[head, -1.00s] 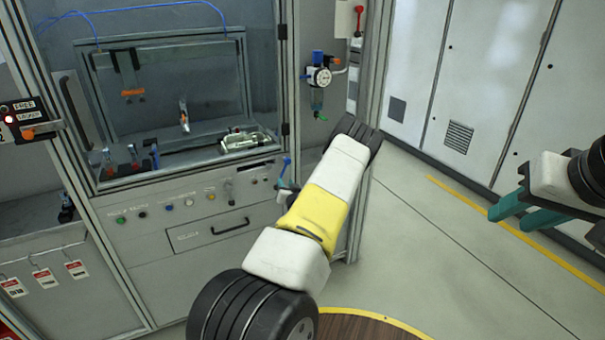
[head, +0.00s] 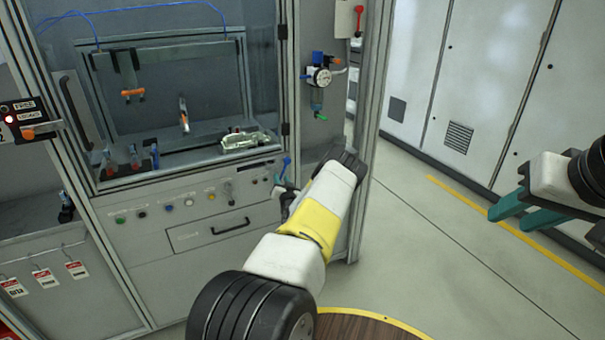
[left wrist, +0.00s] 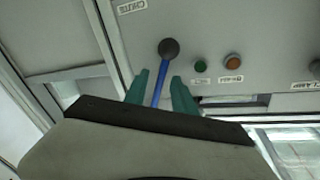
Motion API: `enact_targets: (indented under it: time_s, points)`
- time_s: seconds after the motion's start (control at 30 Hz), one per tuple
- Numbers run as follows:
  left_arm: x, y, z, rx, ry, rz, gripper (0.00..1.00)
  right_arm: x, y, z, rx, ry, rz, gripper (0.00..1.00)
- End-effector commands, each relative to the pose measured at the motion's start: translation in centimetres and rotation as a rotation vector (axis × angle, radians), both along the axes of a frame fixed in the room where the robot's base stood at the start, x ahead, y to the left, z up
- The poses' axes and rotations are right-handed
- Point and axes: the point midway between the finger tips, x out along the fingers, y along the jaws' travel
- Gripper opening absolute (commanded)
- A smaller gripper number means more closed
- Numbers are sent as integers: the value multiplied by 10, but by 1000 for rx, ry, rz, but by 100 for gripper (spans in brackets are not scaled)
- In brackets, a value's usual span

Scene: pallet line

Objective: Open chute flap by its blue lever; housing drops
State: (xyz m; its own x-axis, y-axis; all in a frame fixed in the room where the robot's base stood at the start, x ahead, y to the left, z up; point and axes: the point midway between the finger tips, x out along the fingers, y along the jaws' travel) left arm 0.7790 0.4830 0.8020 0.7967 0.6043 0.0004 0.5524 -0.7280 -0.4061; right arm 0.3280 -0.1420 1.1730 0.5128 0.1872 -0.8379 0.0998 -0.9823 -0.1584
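The blue lever (head: 285,168) stands on the machine's front panel, right of the drawer. In the left wrist view the lever (left wrist: 160,86) has a dark round knob (left wrist: 168,48) and a CHUTE label (left wrist: 132,5) near it. My left gripper (left wrist: 159,84) is open, its two teal fingers on either side of the lever's shaft with small gaps showing. In the head view my forearm mostly hides this gripper. A metallic housing (head: 249,139) lies inside the machine behind the window. I cannot make out the chute flap. My right gripper (head: 512,218) is open and empty at the right, over the floor.
Buttons and a drawer handle (head: 230,226) line the panel left of the lever. A frame post (head: 368,110) stands close right of my left forearm. Floor at the right is clear before white cabinets (head: 480,80).

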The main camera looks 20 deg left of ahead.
Motion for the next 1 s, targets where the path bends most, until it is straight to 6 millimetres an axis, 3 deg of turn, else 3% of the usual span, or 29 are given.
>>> enact_targets:
  time_s: [0.13, 0.3, 1.0]
  points:
    - [0, 0, 0, 0, 0, 0, 32, 0, 0, 0, 0, 0, 0, 36]
    - [0, 0, 0, 0, 0, 0, 0, 0, 0, 0, 0, 0, 0, 36]
    - [0, -1, 0, 0, 0, 0, 0, 0, 0, 0, 0, 0, 0, 36]
